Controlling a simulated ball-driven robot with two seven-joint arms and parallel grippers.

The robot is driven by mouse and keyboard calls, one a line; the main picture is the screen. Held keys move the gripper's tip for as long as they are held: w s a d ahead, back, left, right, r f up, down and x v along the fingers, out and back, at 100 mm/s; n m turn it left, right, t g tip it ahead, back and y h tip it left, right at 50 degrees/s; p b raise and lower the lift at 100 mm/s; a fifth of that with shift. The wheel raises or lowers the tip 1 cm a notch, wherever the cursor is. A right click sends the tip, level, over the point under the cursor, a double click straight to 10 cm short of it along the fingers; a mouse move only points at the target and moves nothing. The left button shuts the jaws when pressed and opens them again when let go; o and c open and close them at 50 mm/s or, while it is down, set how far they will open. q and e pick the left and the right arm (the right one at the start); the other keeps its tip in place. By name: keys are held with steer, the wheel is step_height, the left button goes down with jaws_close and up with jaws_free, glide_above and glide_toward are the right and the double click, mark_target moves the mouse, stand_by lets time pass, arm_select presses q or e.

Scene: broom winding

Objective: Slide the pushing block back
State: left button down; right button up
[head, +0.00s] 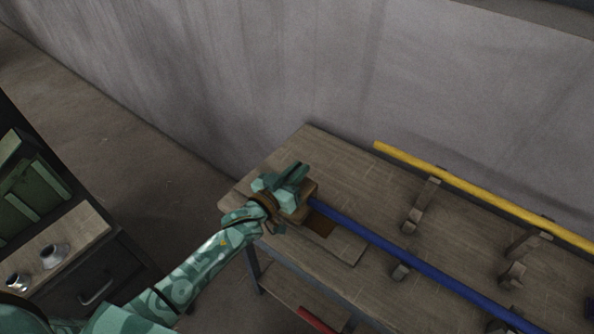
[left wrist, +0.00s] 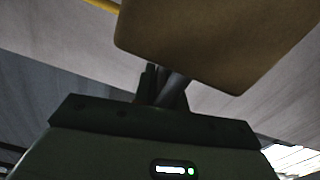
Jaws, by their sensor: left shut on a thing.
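The pushing block (head: 301,213) is a brown wooden block near the left end of the wooden bench, at one end of a blue pole (head: 390,252). My left gripper (head: 292,183) is at the block and shut on it, and the gripper partly hides it. In the left wrist view the block (left wrist: 215,40) fills the upper middle, with the dark fingers (left wrist: 160,86) reaching up to its underside as pictured. Whether the pole's end touches the block cannot be made out. My right gripper is not in view.
The bench (head: 330,150) has wooden supports (head: 421,205) for the poles. A yellow pole (head: 480,193) lies along its back edge. A grey wall (head: 250,70) stands behind. A cabinet (head: 85,270) with metal cups stands at lower left. Something red (head: 316,320) shows below the bench.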

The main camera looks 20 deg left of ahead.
arm_select(q)
steer(key=w+a, duration=0.2)
steer(key=a, duration=0.5)
steer(key=w+a, duration=0.3)
steer(key=a, duration=0.4)
steer(key=shift+a+b, duration=0.2)
steer(key=shift+b, duration=0.2)
steer(key=shift+w+r, duration=0.1)
steer(key=c, duration=1.5)
jaws_free()
steer(key=shift+a, duration=0.1)
steer(key=shift+o, duration=0.2)
steer(key=p+v, duration=0.3)
steer(key=v, duration=1.3)
